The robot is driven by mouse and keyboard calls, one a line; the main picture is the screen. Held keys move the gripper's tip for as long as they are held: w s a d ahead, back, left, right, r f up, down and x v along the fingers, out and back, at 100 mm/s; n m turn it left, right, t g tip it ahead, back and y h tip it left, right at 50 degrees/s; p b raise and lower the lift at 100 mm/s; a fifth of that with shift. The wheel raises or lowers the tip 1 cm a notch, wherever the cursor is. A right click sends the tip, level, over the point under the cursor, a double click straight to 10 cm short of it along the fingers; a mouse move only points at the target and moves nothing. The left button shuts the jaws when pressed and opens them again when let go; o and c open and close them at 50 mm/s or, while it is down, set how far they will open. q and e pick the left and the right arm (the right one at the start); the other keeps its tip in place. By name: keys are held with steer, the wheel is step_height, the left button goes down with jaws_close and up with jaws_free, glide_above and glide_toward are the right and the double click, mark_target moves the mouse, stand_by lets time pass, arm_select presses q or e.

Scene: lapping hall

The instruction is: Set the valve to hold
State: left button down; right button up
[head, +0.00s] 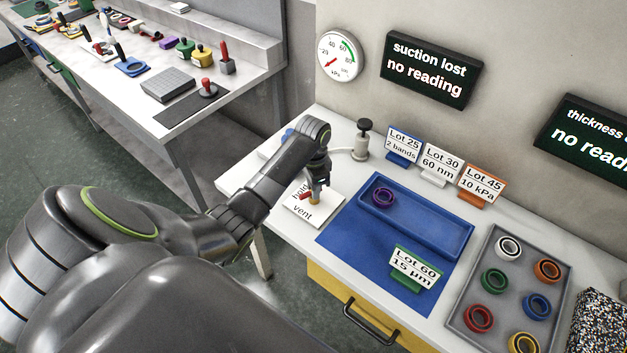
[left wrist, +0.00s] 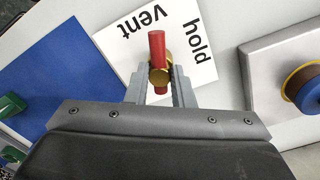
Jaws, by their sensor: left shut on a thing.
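The valve has a red lever (left wrist: 157,46) on a brass hub (left wrist: 160,76); the lever also shows small in the head view (head: 305,196). It stands on a white card (head: 319,212) printed "hold" and "vent". In the left wrist view the lever's free end points up the picture, between the two words. My left gripper (left wrist: 158,88) is shut on the valve, one finger on each side of it; it also shows in the head view (head: 314,190). The gauge (head: 339,56) has its red needle low on the left. A sign (head: 431,69) reads "suction lost no reading". My right gripper is not in view.
A black-knobbed fitting (head: 362,140) stands behind. Lot signs and a grey tray (head: 508,286) of coloured rings are further right.

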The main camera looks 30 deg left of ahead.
arm_select(q)
steer(key=m+p, duration=0.2)
steer(key=shift+r+m, duration=0.25)
steer(key=shift+m, duration=0.15)
steer(key=m+p, duration=0.2)
steer(key=m, duration=0.1)
steer(key=shift+m, duration=0.3)
steer(key=m+p, duration=0.1)
steer(key=m, duration=0.2)
steer(key=shift+w+f+m+p, duration=0.1)
steer(key=shift+m+p, duration=0.2)
steer(key=shift+p, duration=0.1)
steer(key=shift+m+p, duration=0.55)
steer(key=shift+m, duration=1.25)
steer(key=shift+f, duration=0.1)
steer(key=c, duration=1.3)
jaws_free()
steer(key=shift+o, duration=0.2)
